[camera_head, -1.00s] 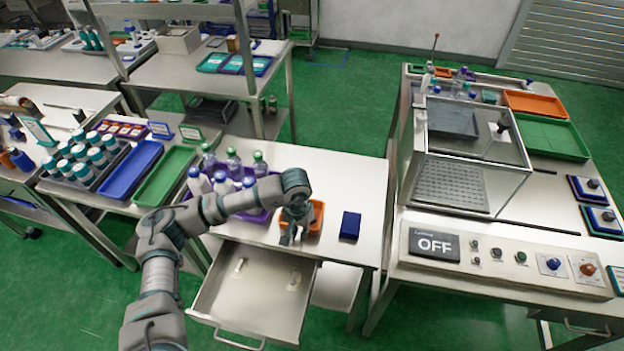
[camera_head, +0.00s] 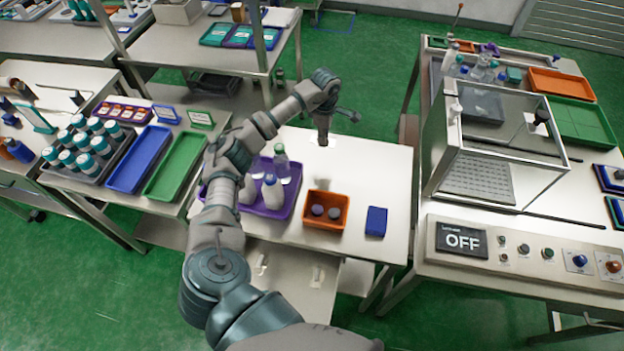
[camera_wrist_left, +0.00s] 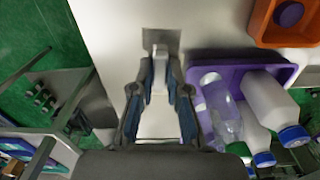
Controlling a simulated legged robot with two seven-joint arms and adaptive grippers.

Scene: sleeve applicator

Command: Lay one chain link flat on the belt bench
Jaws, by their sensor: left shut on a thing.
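My left gripper (camera_head: 322,138) is over the far edge of the white-topped bench (camera_head: 345,165). In the left wrist view the left gripper (camera_wrist_left: 159,88) is shut on a small pale piece (camera_wrist_left: 159,78), mostly hidden between the fingers. I cannot tell its full shape or whether it is a chain link. A flat grey square (camera_wrist_left: 161,40) shows on the bench top just beyond the fingertips. I cannot tell whether the held piece touches it. My right gripper is not in view.
A purple tray (camera_head: 291,205) of bottles and an orange bin (camera_head: 326,224) with two dark round things stand nearby. A blue block (camera_head: 376,221) lies right of the bin. A glass enclosure (camera_head: 500,150) stands on the right bench.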

